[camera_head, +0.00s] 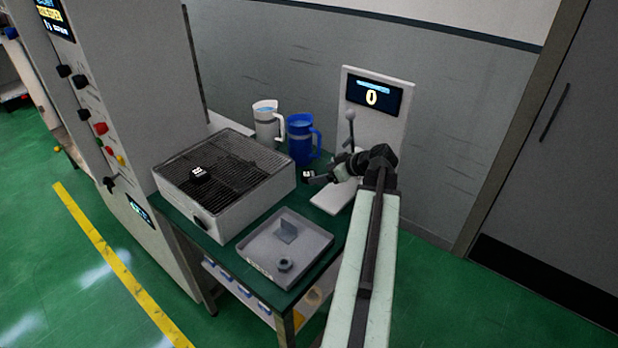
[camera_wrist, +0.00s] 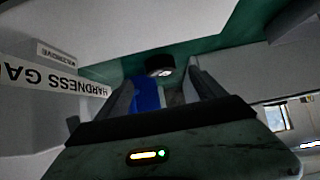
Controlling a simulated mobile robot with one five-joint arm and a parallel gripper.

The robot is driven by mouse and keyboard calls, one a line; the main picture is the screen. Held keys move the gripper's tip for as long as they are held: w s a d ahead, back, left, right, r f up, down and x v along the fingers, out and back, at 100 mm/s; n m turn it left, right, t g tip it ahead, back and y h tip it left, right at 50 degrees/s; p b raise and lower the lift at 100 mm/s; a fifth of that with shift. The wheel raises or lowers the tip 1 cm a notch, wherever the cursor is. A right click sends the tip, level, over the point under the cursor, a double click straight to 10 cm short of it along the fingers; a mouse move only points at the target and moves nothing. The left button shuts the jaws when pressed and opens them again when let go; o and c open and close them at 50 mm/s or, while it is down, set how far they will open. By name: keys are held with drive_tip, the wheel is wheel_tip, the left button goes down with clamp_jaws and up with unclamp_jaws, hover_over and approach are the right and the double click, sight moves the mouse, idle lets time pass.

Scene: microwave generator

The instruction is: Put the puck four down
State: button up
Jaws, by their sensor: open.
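A small dark puck with a white mark (camera_head: 308,175) is at the tip of my gripper (camera_head: 318,177), beside the hardness gauge's pale base (camera_head: 330,200). In the wrist view the dark puck (camera_wrist: 159,63) shows at the far ends of my open fingers, between or just beyond them. I cannot read its number or tell whether a finger touches it. Another black puck with a white label (camera_head: 200,174) lies on the dark grille of the grey box (camera_head: 245,200). The gauge's screen (camera_head: 374,94) shows 0.
A white jug (camera_head: 267,127) and a blue jug (camera_head: 302,142) stand close behind my gripper. A grey tray (camera_head: 310,243) with a plate and a small round fitting (camera_head: 285,265) lies at the front of the green bench. The gauge's lever (camera_head: 350,130) rises beside my wrist.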

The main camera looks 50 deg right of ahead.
sight(310, 174)
drive_tip(key=b+x, duration=0.3)
drive_tip(key=x, duration=0.2)
drive_tip(key=shift+w+f, duration=0.15)
drive_tip(key=shift+w, duration=0.5)
drive_tip(key=shift+s, duration=0.1)
drive_tip(key=c, duration=1.6)
drive_tip(key=shift+r, duration=0.25)
